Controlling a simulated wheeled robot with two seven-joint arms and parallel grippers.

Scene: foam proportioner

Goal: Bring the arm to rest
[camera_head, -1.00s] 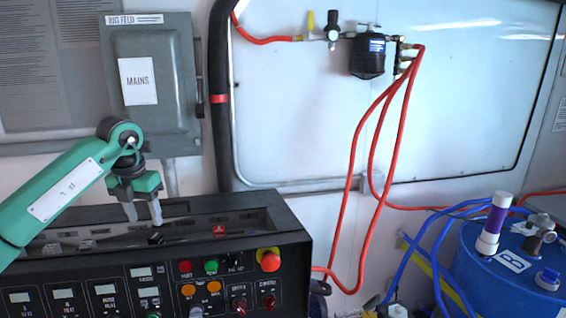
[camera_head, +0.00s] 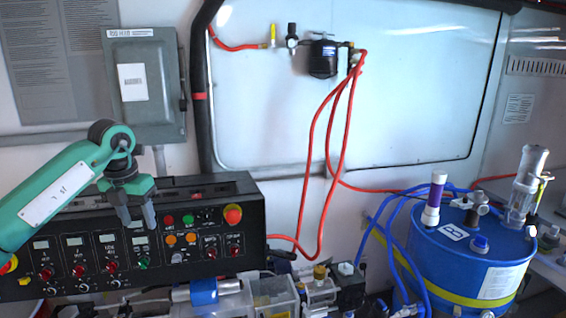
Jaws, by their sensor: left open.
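My left arm comes in from the left, green with a white label. Its left gripper (camera_head: 137,216) hangs with the fingers pointing down, open and empty, in front of the black control panel (camera_head: 75,290). The fingers overlap the panel's face in the picture; a gap to it cannot be judged. My right gripper is not in view.
The panel carries several knobs and a red stop button (camera_head: 233,214). A grey mains box (camera_head: 146,88) hangs on the wall. Red hoses (camera_head: 343,130) run down from a black filter (camera_head: 322,58). A blue drum (camera_head: 468,262) stands at right.

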